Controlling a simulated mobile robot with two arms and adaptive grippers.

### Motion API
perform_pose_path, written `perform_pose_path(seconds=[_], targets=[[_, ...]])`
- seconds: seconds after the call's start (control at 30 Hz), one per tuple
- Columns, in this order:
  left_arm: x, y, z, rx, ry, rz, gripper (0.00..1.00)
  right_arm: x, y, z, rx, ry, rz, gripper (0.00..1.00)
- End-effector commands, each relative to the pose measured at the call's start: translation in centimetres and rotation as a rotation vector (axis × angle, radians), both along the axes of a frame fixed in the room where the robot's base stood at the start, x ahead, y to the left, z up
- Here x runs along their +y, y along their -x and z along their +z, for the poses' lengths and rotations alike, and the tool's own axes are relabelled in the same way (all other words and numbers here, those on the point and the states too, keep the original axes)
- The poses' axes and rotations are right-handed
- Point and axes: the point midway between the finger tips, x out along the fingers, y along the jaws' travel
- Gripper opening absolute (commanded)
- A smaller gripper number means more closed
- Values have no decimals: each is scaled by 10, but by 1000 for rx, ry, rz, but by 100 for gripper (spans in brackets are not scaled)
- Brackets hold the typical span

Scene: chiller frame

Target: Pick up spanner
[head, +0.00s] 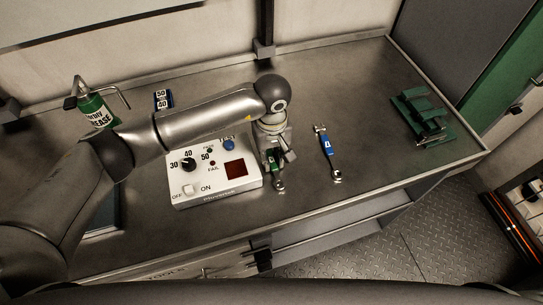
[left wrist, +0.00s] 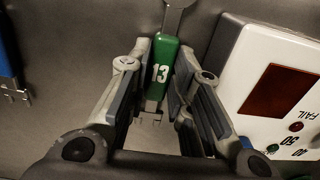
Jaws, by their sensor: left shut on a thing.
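A spanner with a green handle marked 13 (left wrist: 163,68) lies between the fingers of my left gripper (left wrist: 166,72) in the left wrist view. In the head view the left gripper (head: 274,150) points down at the bench just right of the white tester box, shut on the green spanner (head: 279,183), whose metal end shows below the fingers. I cannot tell whether the spanner is clear of the bench. A second spanner with a blue handle (head: 326,146) lies on the bench to the right; part of it shows in the left wrist view (left wrist: 8,50). The right gripper is not in view.
The white tester box (head: 217,184) stands close left of the gripper. A green grease container (head: 97,110) and a small blue-and-white block (head: 163,98) stand further left. A green rack (head: 420,115) is at the right. The metal bench (head: 365,120) is clear between blue spanner and rack.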

Motion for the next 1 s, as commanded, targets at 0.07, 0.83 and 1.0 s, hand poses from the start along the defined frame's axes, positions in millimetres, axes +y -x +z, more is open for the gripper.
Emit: perform_pose_path(seconds=[0.07,0.83,1.0], targets=[[0,-1,6,-3,1,-1,0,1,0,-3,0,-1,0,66],[-45,113,116,-4,1,-5,0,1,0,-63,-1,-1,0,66],[-51,127,124,-2,-1,-2,0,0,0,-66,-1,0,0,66]])
